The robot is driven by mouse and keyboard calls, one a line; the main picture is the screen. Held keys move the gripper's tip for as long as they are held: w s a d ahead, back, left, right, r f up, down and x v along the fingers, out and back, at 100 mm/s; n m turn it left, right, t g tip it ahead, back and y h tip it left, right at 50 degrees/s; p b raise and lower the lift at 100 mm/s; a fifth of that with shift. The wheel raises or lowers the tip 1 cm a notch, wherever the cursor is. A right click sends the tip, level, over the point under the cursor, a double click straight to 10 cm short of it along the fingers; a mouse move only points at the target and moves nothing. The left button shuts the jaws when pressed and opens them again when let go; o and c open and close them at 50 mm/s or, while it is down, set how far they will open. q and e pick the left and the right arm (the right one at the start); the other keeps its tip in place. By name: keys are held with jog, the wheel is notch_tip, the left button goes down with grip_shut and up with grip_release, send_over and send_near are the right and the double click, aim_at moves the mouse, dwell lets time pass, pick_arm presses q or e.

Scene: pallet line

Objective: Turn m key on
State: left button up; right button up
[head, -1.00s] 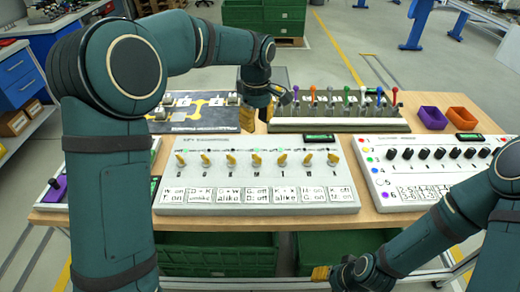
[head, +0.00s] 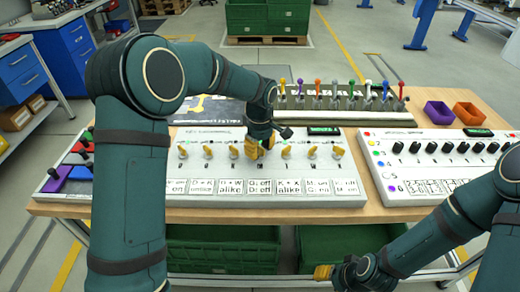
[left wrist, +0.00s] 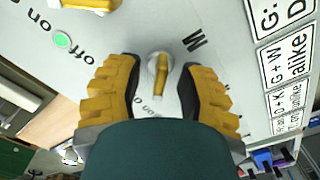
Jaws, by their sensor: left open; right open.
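The white key panel (head: 345,190) lies on the table with a row of yellow keys, such as one (head: 286,152) right of my left gripper. My left gripper (head: 259,146) is over the middle of this row, hiding a key there. In the left wrist view, my left gripper (left wrist: 163,85) is open, its fingers on either side of one yellow key (left wrist: 160,78); contact is unclear. A letter beside it looks like W or M; I cannot tell which. My right gripper (head: 322,272) is low in front of the table; its fingers are too small to read.
Label cards (head: 229,188) line the panel's front. A rack of coloured levers (head: 345,98) stands behind it. A panel of black knobs (head: 440,180) is to the right, with purple (head: 440,113) and orange (head: 468,113) bins behind. Green crates (head: 220,250) sit below the table.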

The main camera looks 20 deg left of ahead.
pick_arm(q)
grip_shut()
jog(key=shift+m, duration=0.3)
jog(key=m+p, duration=0.2)
jog(key=m, duration=0.1)
jog(key=shift+m, duration=0.4)
jog(key=m+p, duration=0.2)
jog(key=m, duration=0.3)
jog(key=m+p, duration=0.1)
jog(key=m, duration=0.3)
jog(key=shift+f+m+p, duration=0.1)
jog(key=shift+m+p, duration=0.7)
jog(key=shift+m, duration=1.4)
